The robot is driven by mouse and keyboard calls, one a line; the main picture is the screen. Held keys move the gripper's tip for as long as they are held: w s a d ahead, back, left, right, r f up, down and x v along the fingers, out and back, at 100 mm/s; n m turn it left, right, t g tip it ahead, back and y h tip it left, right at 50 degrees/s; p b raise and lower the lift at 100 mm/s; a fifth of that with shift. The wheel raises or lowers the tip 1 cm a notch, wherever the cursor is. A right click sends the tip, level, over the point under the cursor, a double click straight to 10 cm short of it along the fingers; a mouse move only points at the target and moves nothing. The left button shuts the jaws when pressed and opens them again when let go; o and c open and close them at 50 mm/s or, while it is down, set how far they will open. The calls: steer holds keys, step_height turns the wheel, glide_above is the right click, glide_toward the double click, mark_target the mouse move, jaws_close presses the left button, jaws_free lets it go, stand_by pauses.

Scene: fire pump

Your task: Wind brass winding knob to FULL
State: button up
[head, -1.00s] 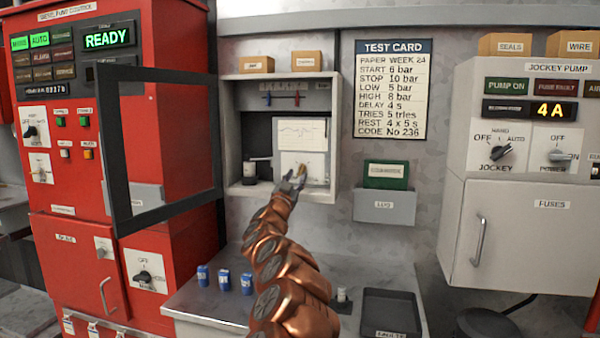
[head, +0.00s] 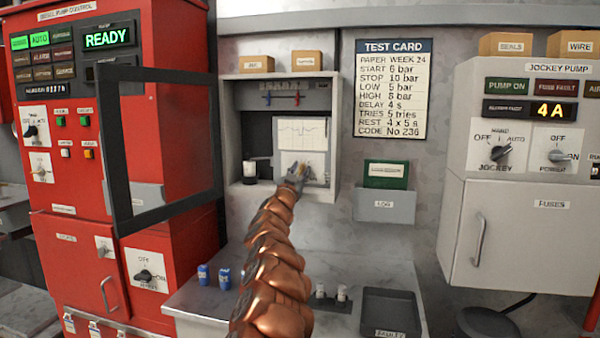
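The recorder cabinet (head: 232,140) stands open on the wall. Inside it is a white chart panel (head: 302,132) with a traced line. A small brass-coloured spot, perhaps the winding knob (head: 302,168), shows on the lower part of this panel, mostly behind my gripper. My gripper (head: 297,172) is at the lower panel, over or against that spot. Its fingers are small and overlap the knob, so whether they are closed on it cannot be seen. Any FULL mark is too small to read.
The cabinet's dark-framed door (head: 122,160) is swung out to the left. A white cylinder (head: 249,170) stands inside the cabinet. Blue containers (head: 203,275), small white-topped items (head: 341,293) and a black tray (head: 390,310) are on the bench below. A log holder (head: 384,206) hangs at right.

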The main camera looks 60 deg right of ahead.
steer(key=shift+c, duration=0.4)
jaws_close()
